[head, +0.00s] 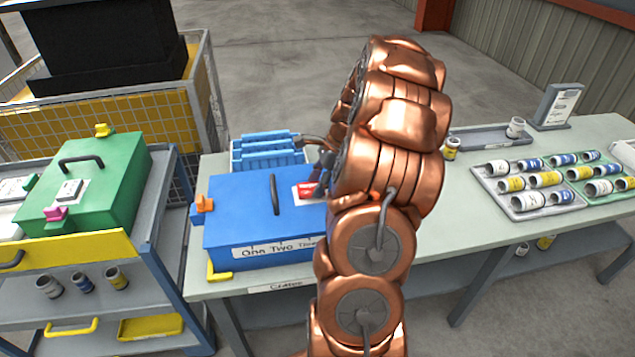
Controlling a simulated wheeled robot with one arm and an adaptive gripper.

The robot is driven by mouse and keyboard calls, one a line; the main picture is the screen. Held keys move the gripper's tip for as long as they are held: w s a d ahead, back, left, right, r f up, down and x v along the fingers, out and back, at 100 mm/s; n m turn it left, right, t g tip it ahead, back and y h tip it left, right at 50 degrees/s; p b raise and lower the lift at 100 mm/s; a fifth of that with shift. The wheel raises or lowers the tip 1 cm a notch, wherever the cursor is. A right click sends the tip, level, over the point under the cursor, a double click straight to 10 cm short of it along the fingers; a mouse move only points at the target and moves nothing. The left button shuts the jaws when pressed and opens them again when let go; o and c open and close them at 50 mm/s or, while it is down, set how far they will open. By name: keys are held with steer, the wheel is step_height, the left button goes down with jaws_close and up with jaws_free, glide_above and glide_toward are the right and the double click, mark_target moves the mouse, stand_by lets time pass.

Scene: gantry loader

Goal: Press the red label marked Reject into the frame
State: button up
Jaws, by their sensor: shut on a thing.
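The red label (307,189) shows as a small red patch at the fingertips of my gripper (319,184), over the right part of the blue case's lid. My gripper is shut on the label; its dark fingers and my copper arm hide part of it, and its wording is too small to read. A pale frame (299,199) shows around the red patch on the lid. I cannot tell whether the label lies inside the frame or just above it. The blue case (243,213) is closed, with a dark handle, an orange latch and a front strip reading "One Two Three", partly hidden.
A blue rack (266,148) stands behind the case. A tray of several small cylinders (514,201) and an upright sign (556,105) are at the right of the table (462,240). A green case (92,180) sits on a cart at left. My arm blocks the table's middle.

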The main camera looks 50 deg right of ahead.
steer(key=shift+f, duration=0.35)
steer(key=o, duration=1.1)
steer(key=o, duration=0.4)
steer(key=shift+r+p, duration=1.15)
steer(key=shift+r, duration=2.35)
